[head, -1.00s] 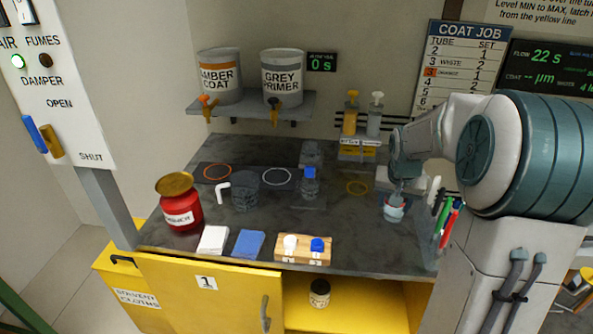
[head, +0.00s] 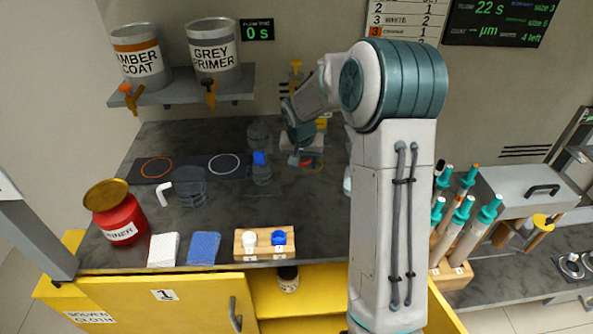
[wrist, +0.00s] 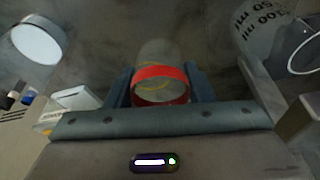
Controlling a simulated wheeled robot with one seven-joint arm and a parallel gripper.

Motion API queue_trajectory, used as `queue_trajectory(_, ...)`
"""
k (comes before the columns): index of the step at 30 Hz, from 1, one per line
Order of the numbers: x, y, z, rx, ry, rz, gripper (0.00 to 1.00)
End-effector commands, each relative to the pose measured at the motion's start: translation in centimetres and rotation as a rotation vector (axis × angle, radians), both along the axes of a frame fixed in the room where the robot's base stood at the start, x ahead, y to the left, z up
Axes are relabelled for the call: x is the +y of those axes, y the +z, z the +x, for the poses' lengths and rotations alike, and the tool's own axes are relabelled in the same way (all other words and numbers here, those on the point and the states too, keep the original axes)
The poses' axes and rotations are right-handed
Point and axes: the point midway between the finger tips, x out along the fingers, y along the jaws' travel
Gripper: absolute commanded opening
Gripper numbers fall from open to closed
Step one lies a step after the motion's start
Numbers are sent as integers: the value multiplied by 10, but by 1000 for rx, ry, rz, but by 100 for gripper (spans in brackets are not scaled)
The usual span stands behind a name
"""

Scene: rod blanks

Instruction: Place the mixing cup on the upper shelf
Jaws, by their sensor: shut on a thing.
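My gripper (head: 305,158) is over the back of the dark bench, shut on a clear cup with a red band. The red-banded cup (wrist: 160,88) sits between both fingers in the wrist view, its far end toward the bench. In the head view my gripper and arm mostly hide it. Printing does not show on it, so I cannot tell for sure that it is the mixing cup. A clear graduated vessel (wrist: 268,35) stands to the right in the wrist view. A wall shelf (head: 238,84) at upper left carries the amber coat and grey primer cans.
A blue-capped bottle (head: 261,172), a dark clear jug (head: 190,187) and a red thinner can (head: 118,218) stand on the bench left of my gripper. Taps hang below the shelf cans. A two-knob wooden block (head: 264,242) is at the front edge.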

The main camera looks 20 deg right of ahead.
Motion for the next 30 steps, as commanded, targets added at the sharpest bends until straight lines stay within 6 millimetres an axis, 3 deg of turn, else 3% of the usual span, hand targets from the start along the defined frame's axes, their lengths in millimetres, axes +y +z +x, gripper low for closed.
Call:
queue_trajectory(8, 10, -16, 9, 2, 0, 0, 24)
queue_trajectory(15, 10, -48, 9, 2, 1, 1, 24)
queue_trajectory(26, 10, -53, 9, 0, 1, 0, 24)
queue_trajectory(27, 10, -51, 9, 0, 1, 0, 57)
queue_trajectory(29, 10, -51, 9, 0, 1, 0, 70)
queue_trajectory(30, 10, -51, 9, 0, 1, 0, 70)
